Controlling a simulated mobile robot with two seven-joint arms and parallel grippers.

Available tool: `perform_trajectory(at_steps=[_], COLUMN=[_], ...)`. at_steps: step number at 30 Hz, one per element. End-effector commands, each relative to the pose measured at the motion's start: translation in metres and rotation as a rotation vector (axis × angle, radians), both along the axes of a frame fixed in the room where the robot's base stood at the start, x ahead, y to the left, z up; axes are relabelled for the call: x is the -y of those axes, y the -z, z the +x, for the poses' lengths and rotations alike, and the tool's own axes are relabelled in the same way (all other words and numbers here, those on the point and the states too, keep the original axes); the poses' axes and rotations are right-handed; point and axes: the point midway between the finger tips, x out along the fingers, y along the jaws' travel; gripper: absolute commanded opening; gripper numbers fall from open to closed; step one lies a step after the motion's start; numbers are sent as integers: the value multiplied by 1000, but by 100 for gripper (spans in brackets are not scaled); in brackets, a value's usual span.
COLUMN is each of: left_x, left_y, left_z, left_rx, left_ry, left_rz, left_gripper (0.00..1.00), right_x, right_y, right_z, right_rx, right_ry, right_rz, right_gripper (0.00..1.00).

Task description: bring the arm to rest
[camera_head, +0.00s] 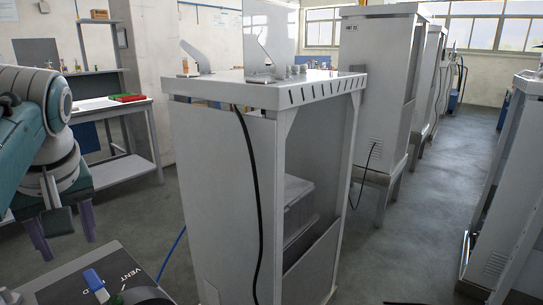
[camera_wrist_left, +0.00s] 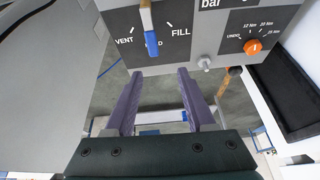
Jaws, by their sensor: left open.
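My left arm (camera_head: 45,125) comes in from the left in the head view, teal and grey, with its gripper (camera_head: 68,247) pointing down. Its two purple fingers are apart. In the left wrist view the open gripper (camera_wrist_left: 159,72) has nothing between its fingers; floor shows through the gap. A dark panel marked VENT and FILL, with a blue-ended lever (camera_wrist_left: 151,42), lies just past the fingertips. The lever points to the middle mark and looks apart from the fingers. The same lever (camera_head: 94,280) shows at the lower left of the head view. My right gripper is out of view.
An orange knob (camera_wrist_left: 253,47) sits on the panel's right. A tall grey cabinet frame (camera_head: 225,165) with a black cable stands mid-view. More cabinets (camera_head: 375,85) stand behind it, another at the right edge. A workbench (camera_head: 110,105) is at the back left. Floor between cabinets is clear.

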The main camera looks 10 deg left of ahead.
Motion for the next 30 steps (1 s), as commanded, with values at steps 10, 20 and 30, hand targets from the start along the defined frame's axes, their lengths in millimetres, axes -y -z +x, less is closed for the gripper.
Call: perform_trajectory(at_steps=[10, 20, 30], left_x=[26, 107, 135], left_y=[0, -20, -97], left_z=[-107, -200, -228], left_rx=[-78, -110, -104], left_ry=[520, 1000, 1131], left_rz=[126, 30, -26], left_gripper=[55, 55, 55], right_x=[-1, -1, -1], right_y=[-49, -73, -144], right_z=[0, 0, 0], right_rx=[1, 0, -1], right_ry=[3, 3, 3], right_rz=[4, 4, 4], right_gripper=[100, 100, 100])
